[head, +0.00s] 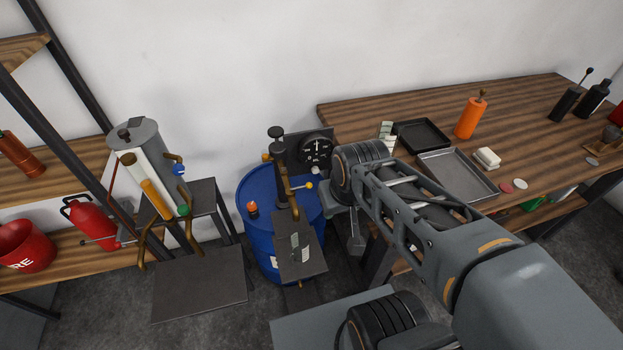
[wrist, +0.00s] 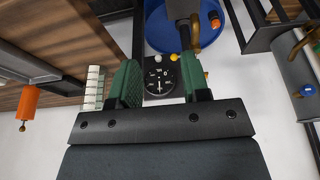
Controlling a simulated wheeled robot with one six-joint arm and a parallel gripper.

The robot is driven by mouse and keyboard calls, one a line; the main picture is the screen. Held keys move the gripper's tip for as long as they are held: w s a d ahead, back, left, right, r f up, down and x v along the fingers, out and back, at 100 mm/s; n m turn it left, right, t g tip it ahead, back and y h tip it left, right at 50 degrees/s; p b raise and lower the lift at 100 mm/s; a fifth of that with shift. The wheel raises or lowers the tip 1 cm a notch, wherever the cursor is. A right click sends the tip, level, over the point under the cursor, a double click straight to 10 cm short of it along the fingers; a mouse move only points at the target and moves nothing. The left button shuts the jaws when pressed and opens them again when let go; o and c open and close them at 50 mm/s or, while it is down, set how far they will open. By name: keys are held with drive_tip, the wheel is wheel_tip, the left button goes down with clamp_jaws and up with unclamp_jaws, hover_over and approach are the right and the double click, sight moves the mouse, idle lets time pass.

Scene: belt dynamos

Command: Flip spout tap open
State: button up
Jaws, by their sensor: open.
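A blue drum (head: 262,195) stands on the floor, with a dark pump post (head: 279,160) and a brown spout (head: 289,190) over it. A small lever with a yellow-orange ball (head: 309,185) sticks out beside the spout; I take it as the spout tap. In the wrist view the spout (wrist: 194,35) shows at the top, with a yellow ball (wrist: 174,57) just below it. My gripper (wrist: 157,62) is open and empty, its green fingers apart. The ball appears between them, seemingly beyond the tips.
A round gauge (head: 316,149) stands behind the drum. A grey tank (head: 137,140) with blue (head: 179,169) and green (head: 184,210) knobs stands left. The wooden bench (head: 400,106) holds trays and an orange bottle (head: 468,118).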

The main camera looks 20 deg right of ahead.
drive_tip(key=w+g, duration=0.1)
drive_tip(key=w, duration=0.2)
drive_tip(key=w+d+f, duration=0.1)
drive_tip(key=w, duration=0.3)
drive_tip(key=w+m+g, duration=0.1)
drive_tip(key=w, duration=0.2)
drive_tip(key=shift+w+d+f+g+p, duration=0.25)
drive_tip(key=shift+g+p, duration=0.05)
drive_tip(key=shift+p, duration=0.1)
drive_tip(key=c, duration=0.7)
drive_tip(key=w+m, duration=0.1)
drive_tip(key=w, duration=0.3)
drive_tip(key=w+d+f+m+g, duration=0.1)
drive_tip(key=w, duration=0.3)
drive_tip(key=w+f+m+g, duration=0.1)
drive_tip(key=w, duration=0.3)
drive_tip(key=shift+w+d+f+y+p, duration=0.1)
drive_tip(key=shift+w+d+y+p, duration=0.1)
drive_tip(key=shift+d+y+p, duration=0.2)
clamp_jaws()
drive_tip(key=w+r+m, duration=0.1)
drive_tip(key=r, duration=0.1)
drive_tip(key=w+r+m, duration=0.1)
drive_tip(key=w, duration=0.1)
drive_tip(key=shift+a+r+m+g+y, duration=0.1)
drive_tip(key=shift+r+m+g+y, duration=0.2)
drive_tip(key=shift+r+m+g, duration=0.1)
